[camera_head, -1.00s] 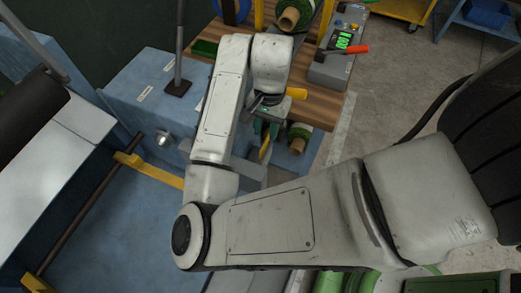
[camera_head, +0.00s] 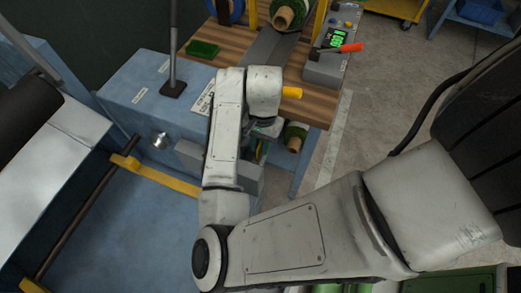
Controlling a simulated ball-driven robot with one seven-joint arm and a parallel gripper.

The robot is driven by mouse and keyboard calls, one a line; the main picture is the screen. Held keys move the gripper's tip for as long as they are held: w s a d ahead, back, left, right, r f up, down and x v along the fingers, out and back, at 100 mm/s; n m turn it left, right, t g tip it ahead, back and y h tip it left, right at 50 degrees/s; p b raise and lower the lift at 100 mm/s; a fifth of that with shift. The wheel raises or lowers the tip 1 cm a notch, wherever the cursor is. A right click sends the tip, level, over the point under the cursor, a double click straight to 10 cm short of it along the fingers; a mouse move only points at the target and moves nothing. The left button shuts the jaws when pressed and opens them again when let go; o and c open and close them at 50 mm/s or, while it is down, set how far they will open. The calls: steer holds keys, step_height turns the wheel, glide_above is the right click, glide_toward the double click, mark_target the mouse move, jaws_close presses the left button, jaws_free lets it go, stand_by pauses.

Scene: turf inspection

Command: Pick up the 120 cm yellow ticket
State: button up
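I cannot make out a yellow ticket in this view. My gripper (camera_head: 266,130) is at the near edge of the bench, mostly hidden by my own wrist. Its fingers are too small and covered to tell whether they are open or shut, or whether they hold anything. A yellow-orange cylinder (camera_head: 292,92) shows just right of my wrist.
The wooden bench (camera_head: 322,107) carries a green turf piece (camera_head: 202,48), a green roll (camera_head: 288,14) and a device with a lit green display (camera_head: 333,38). Another roll (camera_head: 296,137) sits below its edge. A blue machine (camera_head: 150,225) stands left. Floor is clear at right.

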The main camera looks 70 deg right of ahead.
jaws_close()
steer(key=shift+r, duration=0.15)
